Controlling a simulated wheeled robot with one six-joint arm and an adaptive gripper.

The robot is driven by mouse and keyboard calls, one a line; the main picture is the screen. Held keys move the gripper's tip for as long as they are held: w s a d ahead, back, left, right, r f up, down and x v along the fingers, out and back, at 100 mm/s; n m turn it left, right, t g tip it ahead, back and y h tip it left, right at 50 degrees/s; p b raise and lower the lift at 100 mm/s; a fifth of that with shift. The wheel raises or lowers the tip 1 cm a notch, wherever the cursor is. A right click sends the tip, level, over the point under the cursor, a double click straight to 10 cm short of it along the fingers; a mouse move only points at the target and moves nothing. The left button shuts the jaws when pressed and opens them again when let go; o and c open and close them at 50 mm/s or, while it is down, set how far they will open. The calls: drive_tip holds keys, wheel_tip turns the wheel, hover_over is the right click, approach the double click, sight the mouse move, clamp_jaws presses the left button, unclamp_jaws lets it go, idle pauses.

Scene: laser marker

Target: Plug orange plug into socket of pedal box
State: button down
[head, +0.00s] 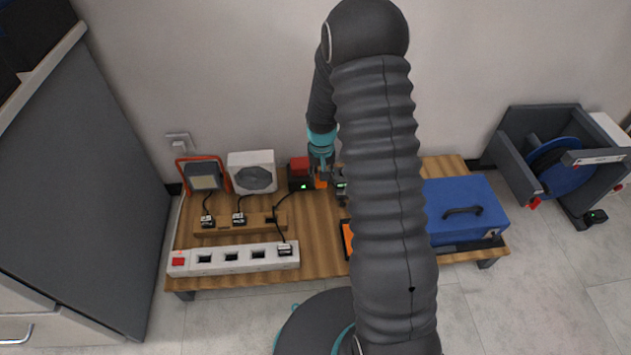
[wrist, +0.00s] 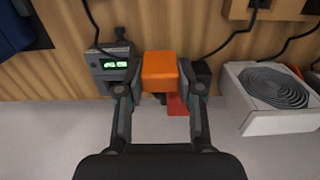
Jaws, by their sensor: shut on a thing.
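My gripper (head: 321,165) reaches down to the back of the wooden bench, left of my arm in the head view. The orange plug (wrist: 160,70) sits between both fingers (wrist: 160,84) in the wrist view, and they are shut on it. A bit of the plug's orange also shows in the head view (head: 320,184). No free socket is visible below the plug. I cannot tell which thing is the pedal box. An orange-and-dark item (head: 346,238) lies at the bench front, mostly hidden by my arm.
A grey device with a green display (wrist: 112,67) stands close beside the plug. A red-and-black unit (head: 300,172) is on the other side, near the white fan box (head: 252,172). A white power strip (head: 232,259) and blue case (head: 463,210) also occupy the bench. Black cables run nearby.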

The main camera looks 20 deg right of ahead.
drive_tip(key=shift+w+d, duration=0.6)
drive_tip(key=shift+d, duration=0.2)
drive_tip(key=shift+w+d, duration=0.55)
drive_tip(key=shift+d, duration=0.25)
drive_tip(key=w+d, duration=0.6)
drive_tip(key=d, duration=0.2)
drive_tip(key=shift+w+d, duration=0.35)
drive_tip(key=shift+d, duration=0.05)
drive_tip(key=shift+f+b, duration=2)
drive_tip(key=shift+f, duration=1)
drive_tip(key=shift+f+b, duration=1.05)
drive_tip(key=shift+f, duration=0.4)
idle(0.7)
